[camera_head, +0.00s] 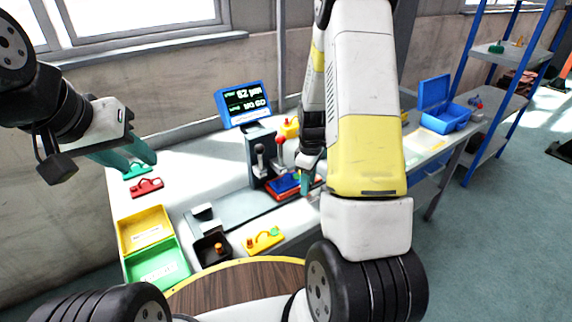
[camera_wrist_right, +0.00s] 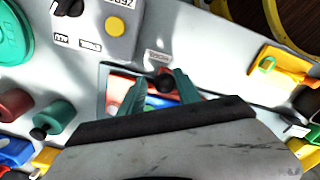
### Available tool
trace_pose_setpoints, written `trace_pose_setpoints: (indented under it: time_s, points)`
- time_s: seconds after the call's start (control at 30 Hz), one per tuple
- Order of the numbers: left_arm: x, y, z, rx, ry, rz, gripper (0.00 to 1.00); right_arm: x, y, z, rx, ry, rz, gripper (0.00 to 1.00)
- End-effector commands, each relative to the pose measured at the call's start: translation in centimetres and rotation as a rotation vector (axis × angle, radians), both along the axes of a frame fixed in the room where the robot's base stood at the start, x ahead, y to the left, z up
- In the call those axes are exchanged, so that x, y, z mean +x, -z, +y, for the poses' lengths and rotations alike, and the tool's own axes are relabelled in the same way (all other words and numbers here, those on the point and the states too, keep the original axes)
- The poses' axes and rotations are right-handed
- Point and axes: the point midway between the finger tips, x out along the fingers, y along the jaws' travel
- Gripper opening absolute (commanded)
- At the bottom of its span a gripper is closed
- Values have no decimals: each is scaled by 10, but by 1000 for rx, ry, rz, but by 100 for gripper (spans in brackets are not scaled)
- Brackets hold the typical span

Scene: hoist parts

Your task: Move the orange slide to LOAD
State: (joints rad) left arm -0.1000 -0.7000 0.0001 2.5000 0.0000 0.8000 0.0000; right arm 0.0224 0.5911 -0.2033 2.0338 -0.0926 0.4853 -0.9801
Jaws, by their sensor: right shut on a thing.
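My right gripper (camera_head: 309,178) reaches down over a red and blue panel (camera_head: 284,186) beside the dark lever unit. In the right wrist view its teal fingers (camera_wrist_right: 163,88) stand on either side of a dark round knob (camera_wrist_right: 165,83) and are shut on it. The panel under them shows red, blue and green areas, partly hidden by the gripper. I cannot make out an orange slide body there, nor read LOAD; a small label (camera_wrist_right: 157,57) lies just beyond the knob. My left gripper (camera_head: 141,164) is open and empty above the table's left side.
A lever unit (camera_head: 262,155) with a red and a grey ball stands close left of my right gripper. A screen (camera_head: 243,103) is behind it. Yellow (camera_head: 157,212) and green trays, a black box (camera_head: 203,254) and a yellow part (camera_head: 263,240) lie at front left.

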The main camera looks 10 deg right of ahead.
Motion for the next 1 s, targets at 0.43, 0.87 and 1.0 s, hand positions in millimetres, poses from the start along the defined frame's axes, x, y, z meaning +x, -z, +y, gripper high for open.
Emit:
trace_pose_setpoints:
  time_s: [0.43,0.87,1.0]
  points:
    - [0,0,0,0,0,0,36,-33,7,67,2,-7,26,16]
    - [0,0,0,0,0,0,36,-55,7,127,-1,-6,25,16]
    - [0,0,0,0,0,0,36,-62,7,146,-1,-6,25,16]
